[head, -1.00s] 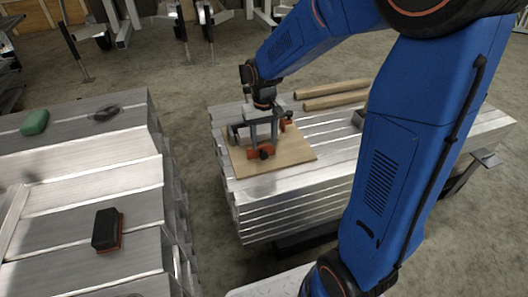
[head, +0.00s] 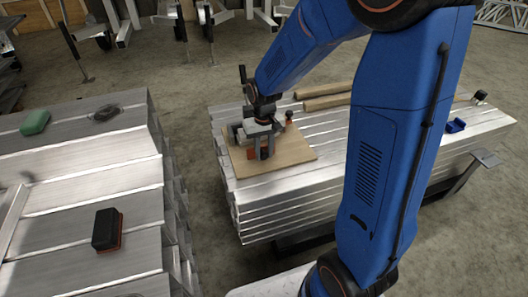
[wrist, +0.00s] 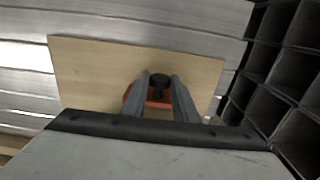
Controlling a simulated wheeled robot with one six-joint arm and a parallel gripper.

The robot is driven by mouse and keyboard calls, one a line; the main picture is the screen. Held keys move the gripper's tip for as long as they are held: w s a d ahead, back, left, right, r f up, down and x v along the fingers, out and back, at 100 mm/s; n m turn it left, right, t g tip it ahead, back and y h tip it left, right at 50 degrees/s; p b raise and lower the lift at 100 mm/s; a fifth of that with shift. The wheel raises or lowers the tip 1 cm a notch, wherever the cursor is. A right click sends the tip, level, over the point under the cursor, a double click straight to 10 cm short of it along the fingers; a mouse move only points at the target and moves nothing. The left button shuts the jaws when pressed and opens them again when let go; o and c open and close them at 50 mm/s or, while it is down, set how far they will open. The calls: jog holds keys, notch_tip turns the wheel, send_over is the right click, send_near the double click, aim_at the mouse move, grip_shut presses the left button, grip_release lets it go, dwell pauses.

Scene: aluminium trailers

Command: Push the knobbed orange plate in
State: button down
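The orange plate (wrist: 153,102) with its black knob (wrist: 160,80) is on a light wooden board (wrist: 75,75). In the head view, part of the orange (head: 265,153) shows low between my fingers, above the board (head: 295,153). My gripper (head: 263,152) points down over the board. In the wrist view, the two grey fingers of my gripper (wrist: 159,85) stand apart on either side of the knob. I cannot tell whether they touch it. The fingers and palm hide much of the plate. A smaller orange part (head: 289,118) with a dark top shows behind.
The board lies on a stack of aluminium beams (head: 330,160). Two wooden bars (head: 325,103) lie behind it; a blue part (head: 455,125) is at right. A second aluminium stack (head: 70,205) at left carries a black-and-orange block (head: 107,231) and a green block (head: 35,122).

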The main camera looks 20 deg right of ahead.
jog(key=shift+w, duration=2.3)
jog(key=c, duration=1.4)
grip_release()
jog(key=shift+c, duration=0.2)
notch_tip(320, 180, up, 17)
jog(key=shift+r, duration=0.2)
